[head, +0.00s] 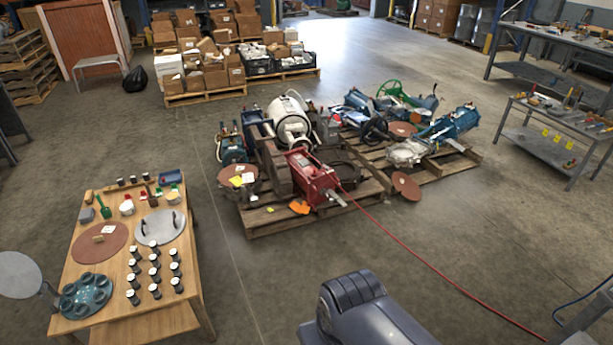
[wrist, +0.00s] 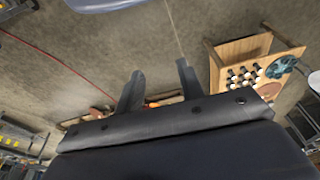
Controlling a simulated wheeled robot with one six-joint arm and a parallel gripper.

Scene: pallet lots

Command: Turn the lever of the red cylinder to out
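The red cylinder (head: 313,180) is a boxy red unit lying on the front of the near wooden pallet in the head view. A pale metal end (head: 335,197) points toward the lower right, and a red hose runs from it. I cannot make out its lever or the lever's position. In the wrist view my gripper (wrist: 160,70) has two dark fingers standing apart with only floor seen between the tips. It is well away from the red cylinder, which I cannot identify in the wrist view.
A wooden table (head: 143,290) with jars and discs stands at the left. The near pallet (head: 262,226) also holds a white motor (head: 290,122) and other machines. The red hose (head: 430,260) crosses the floor. Open floor lies between the table and pallet.

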